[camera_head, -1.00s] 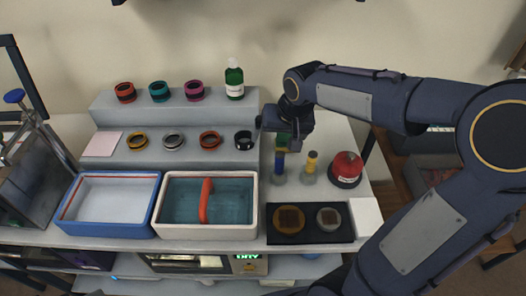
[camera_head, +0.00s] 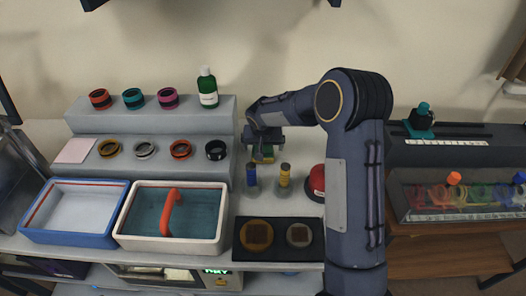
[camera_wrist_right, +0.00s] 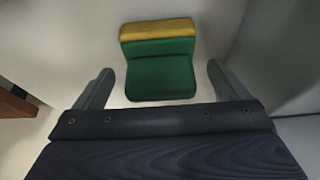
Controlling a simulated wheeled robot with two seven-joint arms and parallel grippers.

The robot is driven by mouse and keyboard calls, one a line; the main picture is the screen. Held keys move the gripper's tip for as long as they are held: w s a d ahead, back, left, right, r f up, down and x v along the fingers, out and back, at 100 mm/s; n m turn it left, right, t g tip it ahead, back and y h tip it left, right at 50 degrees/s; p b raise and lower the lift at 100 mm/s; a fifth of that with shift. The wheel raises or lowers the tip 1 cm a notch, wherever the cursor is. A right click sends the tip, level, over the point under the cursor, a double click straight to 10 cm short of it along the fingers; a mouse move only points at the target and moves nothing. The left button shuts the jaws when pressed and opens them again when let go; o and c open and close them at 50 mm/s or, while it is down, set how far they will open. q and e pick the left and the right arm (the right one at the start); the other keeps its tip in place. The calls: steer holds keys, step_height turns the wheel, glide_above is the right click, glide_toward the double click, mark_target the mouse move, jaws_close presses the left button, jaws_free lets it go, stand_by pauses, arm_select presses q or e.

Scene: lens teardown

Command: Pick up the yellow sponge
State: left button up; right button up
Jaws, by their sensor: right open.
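The sponge has a yellow layer and a green layer. In the right wrist view the sponge (camera_wrist_right: 160,66) stands between the two open fingers of my right gripper (camera_wrist_right: 160,73), with a visible gap on each side. In the head view a small part of the sponge (camera_head: 266,153) shows just below my right gripper (camera_head: 264,148), which hides most of it. It stands on the pale bench behind two small posts. My right gripper is open and empty. My left gripper is not in view.
The grey stepped stand (camera_head: 228,125) holds rings and a green bottle (camera_head: 207,88).

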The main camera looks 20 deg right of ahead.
steer(key=shift+w+f, duration=0.2)
steer(key=shift+f, duration=0.25)
steer(key=shift+c, duration=0.2)
steer(key=c, duration=1)
steer(key=shift+r, duration=0.1)
steer(key=shift+c, duration=0.2)
step_height(320, 180, up, 10)
steer(key=shift+f+b, duration=0.1)
steer(key=shift+b, duration=0.2)
